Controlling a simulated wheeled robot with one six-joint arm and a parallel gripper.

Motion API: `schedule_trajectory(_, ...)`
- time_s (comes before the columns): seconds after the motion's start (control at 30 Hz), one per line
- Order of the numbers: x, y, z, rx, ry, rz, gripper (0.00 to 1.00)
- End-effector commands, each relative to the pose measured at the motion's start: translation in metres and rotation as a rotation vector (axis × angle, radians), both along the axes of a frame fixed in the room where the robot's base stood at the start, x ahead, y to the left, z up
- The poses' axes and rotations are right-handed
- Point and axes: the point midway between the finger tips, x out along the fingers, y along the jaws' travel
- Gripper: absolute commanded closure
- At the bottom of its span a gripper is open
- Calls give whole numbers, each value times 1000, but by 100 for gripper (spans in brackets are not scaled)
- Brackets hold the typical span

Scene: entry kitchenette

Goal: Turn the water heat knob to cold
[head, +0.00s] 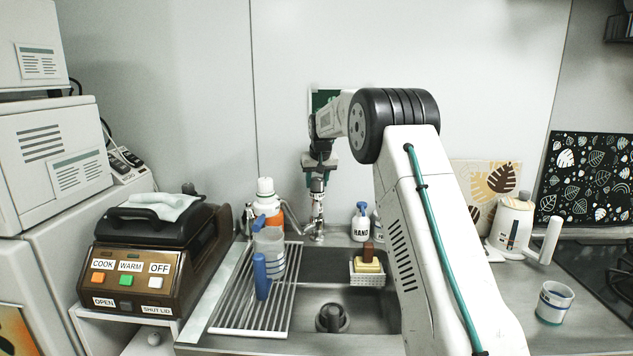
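A metal faucet (317,228) stands at the back edge of the sink, against the wall. Its upper end meets my gripper (317,180), which points down over it. The fingers are small and dark here, and I cannot tell whether they are open or shut, or whether they touch the faucet top. No heat knob or hot and cold marking can be made out; the gripper covers the top of the faucet. A green panel (322,98) on the wall is partly hidden behind my arm.
A drying rack (228,318) with a blue-handled clear jug (269,245) spans the sink's left side. A soap bottle (361,224) and sponge basket (367,278) sit right of the faucet. A cooker (150,262) stands left; a kettle (512,224) and cup (553,303) stand right.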

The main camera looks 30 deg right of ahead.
Motion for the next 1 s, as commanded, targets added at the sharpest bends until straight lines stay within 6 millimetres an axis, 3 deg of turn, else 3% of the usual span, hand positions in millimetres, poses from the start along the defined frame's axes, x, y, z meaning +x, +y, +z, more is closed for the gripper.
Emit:
schedule_trajectory(0.47, 0, 1, 0, -1, 0, -137, 81)
schedule_trajectory(1.0, 1, 2, 0, -1, 0, -628, 81)
